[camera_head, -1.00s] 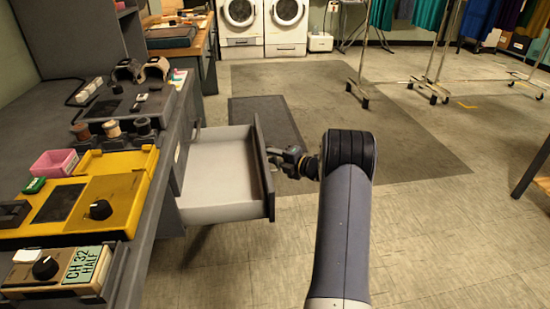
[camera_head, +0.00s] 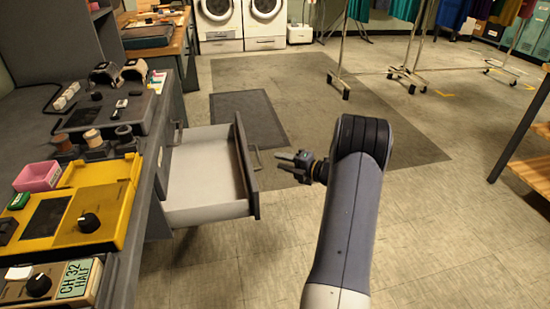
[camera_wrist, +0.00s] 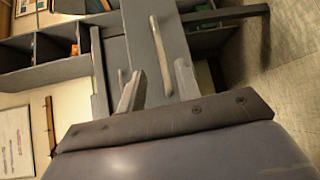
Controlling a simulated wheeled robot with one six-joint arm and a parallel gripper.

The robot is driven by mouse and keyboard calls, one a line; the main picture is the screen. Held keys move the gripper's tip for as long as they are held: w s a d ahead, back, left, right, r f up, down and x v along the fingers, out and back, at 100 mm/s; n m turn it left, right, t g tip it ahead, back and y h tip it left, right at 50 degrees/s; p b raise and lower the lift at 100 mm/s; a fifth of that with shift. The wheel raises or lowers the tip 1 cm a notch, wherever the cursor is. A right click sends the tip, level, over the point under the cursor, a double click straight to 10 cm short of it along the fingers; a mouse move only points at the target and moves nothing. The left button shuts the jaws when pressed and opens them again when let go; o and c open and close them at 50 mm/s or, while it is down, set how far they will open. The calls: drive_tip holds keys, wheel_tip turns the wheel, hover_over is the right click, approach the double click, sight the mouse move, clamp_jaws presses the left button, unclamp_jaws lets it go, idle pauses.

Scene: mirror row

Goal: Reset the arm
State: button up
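My gripper (camera_head: 282,162) is just right of the pulled-out drawer (camera_head: 208,170) of the grey desk, level with its front and clear of its handle (camera_head: 257,157). In the wrist view the two fingers of my gripper (camera_wrist: 159,68) stand apart with nothing held between them. The drawer handle (camera_wrist: 158,45) shows beyond the fingertips in that view. The visible inside of the drawer looks empty. My arm reaches forward from the bottom of the head view.
The desk (camera_head: 150,200) on the left carries a yellow console (camera_head: 115,190) and a pink tray (camera_head: 40,176). Open floor lies to the right. A wooden table (camera_head: 520,140) stands at the right edge; wheeled racks (camera_head: 410,75) stand further back.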

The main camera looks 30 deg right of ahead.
sight(258, 154)
drive_tip(key=shift+s, duration=0.1)
drive_tip(key=shift+b+x, duration=1.5)
drive_tip(key=shift+x, duration=3.95)
drive_tip(key=shift+s, duration=0.1)
